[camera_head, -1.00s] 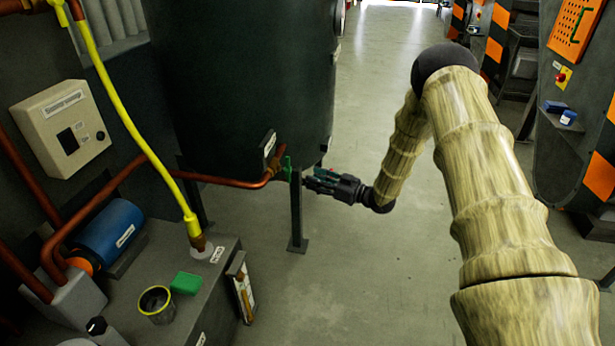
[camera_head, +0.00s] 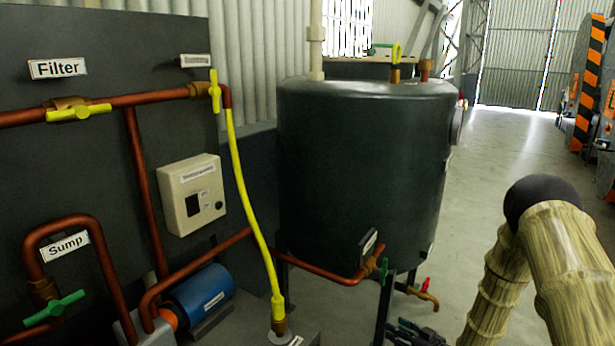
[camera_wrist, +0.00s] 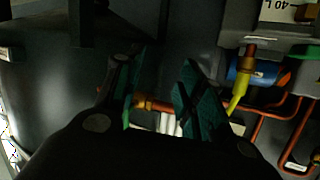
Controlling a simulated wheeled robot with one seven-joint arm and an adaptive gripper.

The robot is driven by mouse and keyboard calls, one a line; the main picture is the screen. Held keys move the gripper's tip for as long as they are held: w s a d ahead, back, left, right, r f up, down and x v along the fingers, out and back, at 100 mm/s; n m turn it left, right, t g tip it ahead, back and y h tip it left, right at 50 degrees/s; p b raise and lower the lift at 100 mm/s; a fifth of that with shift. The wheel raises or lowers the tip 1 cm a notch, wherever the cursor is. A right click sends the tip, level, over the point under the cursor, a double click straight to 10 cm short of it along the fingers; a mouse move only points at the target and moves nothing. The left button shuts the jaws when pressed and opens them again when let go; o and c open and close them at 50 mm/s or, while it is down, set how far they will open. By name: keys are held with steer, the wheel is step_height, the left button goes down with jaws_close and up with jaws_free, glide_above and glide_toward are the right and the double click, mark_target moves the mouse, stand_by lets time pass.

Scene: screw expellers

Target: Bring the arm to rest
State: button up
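My arm (camera_head: 572,262), sleeved in a wood-like cover with a dark joint, comes in from the lower right in the head view. My gripper (camera_head: 410,332) is only partly in view at the bottom edge, below and right of the green valve handle (camera_head: 383,268) on the tank's copper outlet. In the wrist view my gripper (camera_wrist: 163,75) shows two dark green fingers spread apart with nothing held between them. A copper fitting (camera_wrist: 152,104) and a green handle (camera_wrist: 127,112) show in the gap beyond the fingers.
A large dark tank (camera_head: 360,170) stands behind the gripper. A second outlet with a red handle (camera_head: 425,285) is close to my arm. Left are a panel with copper pipes, a yellow hose (camera_head: 243,190) and a blue pump (camera_head: 203,296). Open floor (camera_head: 500,150) lies beyond to the right.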

steer(key=s+a+f+m+g+h, duration=0.1)
steer(key=s+a+f+g+h, duration=0.3)
steer(key=s, duration=0.6)
steer(key=s+f+m+g, duration=0.1)
steer(key=s+f+m, duration=0.1)
steer(key=s+f, duration=0.6)
steer(key=s+a+f+m+g+h, duration=0.1)
steer(key=s+a+f+g+h, duration=0.15)
steer(key=s, duration=0.95)
steer(key=s+r+g+h, duration=0.15)
steer(key=s+g, duration=0.35)
steer(key=s, duration=1.3)
step_height(320, 180, up, 18)
steer(key=p, duration=1.8)
steer(key=shift+f+m, duration=0.15)
steer(key=shift+m, duration=0.15)
steer(key=shift+w+a, duration=0.1)
